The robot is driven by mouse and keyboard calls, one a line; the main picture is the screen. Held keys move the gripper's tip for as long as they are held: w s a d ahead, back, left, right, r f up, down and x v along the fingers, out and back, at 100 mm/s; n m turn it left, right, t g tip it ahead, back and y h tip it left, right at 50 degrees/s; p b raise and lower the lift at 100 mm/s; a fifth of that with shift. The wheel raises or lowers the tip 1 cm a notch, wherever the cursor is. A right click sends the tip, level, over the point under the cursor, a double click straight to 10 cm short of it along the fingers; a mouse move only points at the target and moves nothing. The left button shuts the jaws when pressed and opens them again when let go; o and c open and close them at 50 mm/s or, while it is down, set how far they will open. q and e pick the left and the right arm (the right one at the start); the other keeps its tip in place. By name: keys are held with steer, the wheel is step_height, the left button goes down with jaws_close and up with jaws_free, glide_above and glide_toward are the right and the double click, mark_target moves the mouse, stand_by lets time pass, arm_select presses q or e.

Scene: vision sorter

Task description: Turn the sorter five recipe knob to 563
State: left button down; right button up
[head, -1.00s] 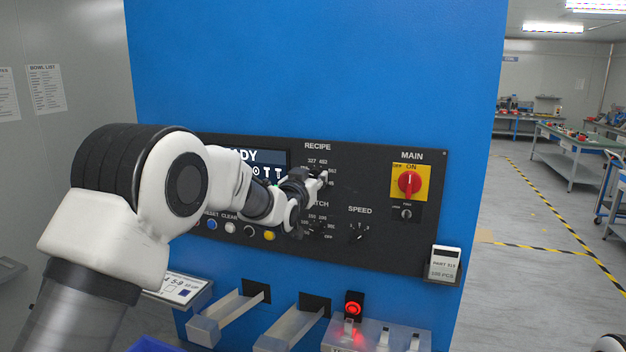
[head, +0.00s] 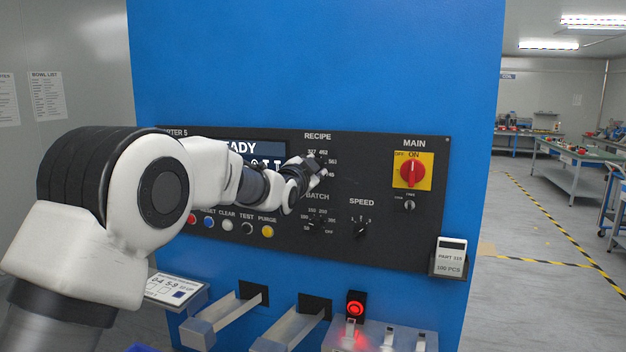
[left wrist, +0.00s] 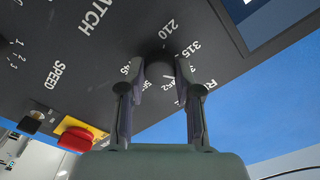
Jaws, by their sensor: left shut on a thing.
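The recipe knob is a dark round knob on the black control panel (head: 400,240), under the RECIPE label. In the left wrist view the knob (left wrist: 160,58) sits between the two fingers of my left gripper (left wrist: 161,70), which is shut on it. Several numbers ring the knob, among them 210 and 315; others are partly covered by the fingers. I cannot make out where the knob points. In the head view my left gripper (head: 318,162) hides most of the knob. The display (head: 270,150) is partly behind my arm. My right gripper is not in view.
The batch knob (head: 315,224) is just below, and the speed knob (head: 360,231) is lower right. The red main switch (head: 412,173) is to the right. A row of push buttons (head: 228,225) lies below my forearm. Metal chutes (head: 222,318) stick out underneath.

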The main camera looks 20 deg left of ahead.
arm_select(q)
steer(key=shift+m+b, duration=6.25)
steer(key=shift+m, duration=4.05)
steer(key=c, duration=0.8)
jaws_free()
